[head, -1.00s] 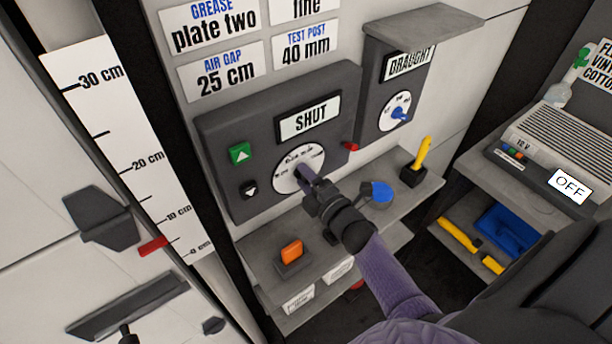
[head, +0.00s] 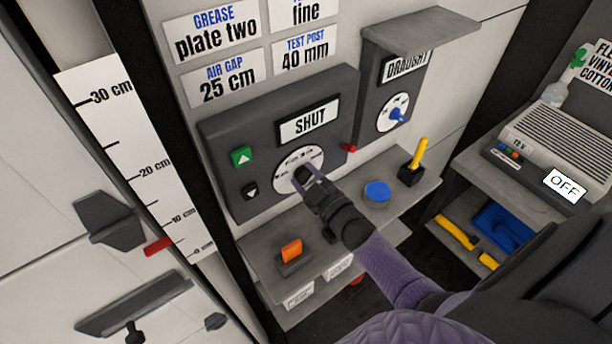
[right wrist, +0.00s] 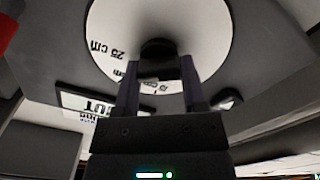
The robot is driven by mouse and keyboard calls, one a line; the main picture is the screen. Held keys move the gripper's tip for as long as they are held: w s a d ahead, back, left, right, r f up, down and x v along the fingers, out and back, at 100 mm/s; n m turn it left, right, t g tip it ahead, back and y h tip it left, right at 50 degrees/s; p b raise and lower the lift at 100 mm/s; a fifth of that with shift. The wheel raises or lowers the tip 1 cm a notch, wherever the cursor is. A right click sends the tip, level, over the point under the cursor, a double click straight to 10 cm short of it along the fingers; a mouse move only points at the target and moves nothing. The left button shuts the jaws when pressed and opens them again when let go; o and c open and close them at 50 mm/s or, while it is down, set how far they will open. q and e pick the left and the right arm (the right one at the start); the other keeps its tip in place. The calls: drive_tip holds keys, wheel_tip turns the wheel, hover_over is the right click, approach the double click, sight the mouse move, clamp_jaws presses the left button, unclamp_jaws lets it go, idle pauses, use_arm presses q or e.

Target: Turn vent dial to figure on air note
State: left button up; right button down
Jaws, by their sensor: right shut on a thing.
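The vent dial (head: 287,184) is a round white scale with a dark knob on the grey panel (head: 222,133), under a display (head: 310,123) reading "SHUT". My right gripper (head: 307,178) is at the dial, its fingers shut on the dark knob. In the right wrist view the two fingers close around the knob (right wrist: 158,48), and the white dial face (right wrist: 120,25) shows "25 cm" upside down. The air gap note (head: 229,82) reads "25 cm" above the panel. The knob's pointer is hidden, so its setting is unclear. My left gripper is not in view.
A green up button (head: 241,156) and a black down button (head: 250,191) sit left of the dial, a red peg (head: 349,148) right. Below, a shelf holds an orange switch (head: 291,250) and a blue disc (head: 377,191). A draught dial (head: 393,112) is at upper right.

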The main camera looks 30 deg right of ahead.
drive_tip(key=shift+d+m, duration=0.1)
drive_tip(key=shift+m, duration=1)
drive_tip(key=shift+c, duration=0.8)
unclamp_jaws()
drive_tip(key=shift+s, duration=0.15)
drive_tip(key=s+p, duration=0.1)
drive_tip(key=s, duration=0.8)
drive_tip(key=shift+s+d, duration=0.35)
